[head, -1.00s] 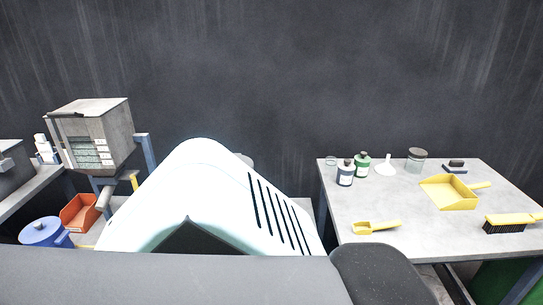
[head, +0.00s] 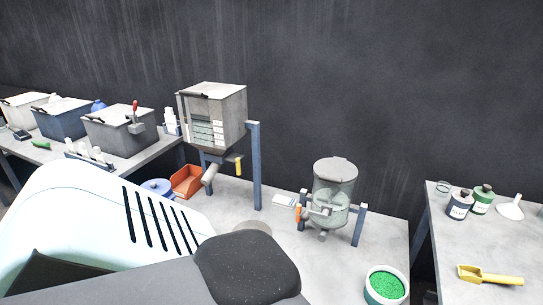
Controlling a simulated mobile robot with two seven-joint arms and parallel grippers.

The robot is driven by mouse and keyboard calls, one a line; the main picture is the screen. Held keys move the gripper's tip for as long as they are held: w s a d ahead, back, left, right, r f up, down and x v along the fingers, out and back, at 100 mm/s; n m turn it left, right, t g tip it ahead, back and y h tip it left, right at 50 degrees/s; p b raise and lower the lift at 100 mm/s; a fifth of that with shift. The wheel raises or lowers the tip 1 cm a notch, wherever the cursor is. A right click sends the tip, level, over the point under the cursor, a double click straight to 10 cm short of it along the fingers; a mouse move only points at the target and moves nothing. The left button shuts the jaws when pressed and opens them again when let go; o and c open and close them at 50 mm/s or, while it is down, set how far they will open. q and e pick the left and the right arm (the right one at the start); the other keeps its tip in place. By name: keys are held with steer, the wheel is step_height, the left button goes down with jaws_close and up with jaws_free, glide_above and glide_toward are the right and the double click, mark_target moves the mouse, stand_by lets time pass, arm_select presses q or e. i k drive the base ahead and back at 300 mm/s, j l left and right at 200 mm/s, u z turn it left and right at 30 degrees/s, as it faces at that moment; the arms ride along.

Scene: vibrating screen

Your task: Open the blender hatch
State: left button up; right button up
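A clear, round vessel with a grey lid (head: 335,180) stands on blue legs on the middle table, with an orange-tipped handle (head: 298,213) low on its left. A grey boxy hopper (head: 217,115) stands on a taller blue frame to its left. It has a slatted or windowed front and a yellow handle (head: 238,167) below. I cannot tell for sure which of the two is the blender. The lid of the round vessel looks shut. Neither of my grippers is in view; only white and dark grey parts of my own body show at the lower left.
A white tub of green granules (head: 385,285) sits at the table's front right. Lidded boxes (head: 115,130) line the left table.

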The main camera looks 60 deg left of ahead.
mark_target(335, 170)
steer(key=u, duration=1.45)
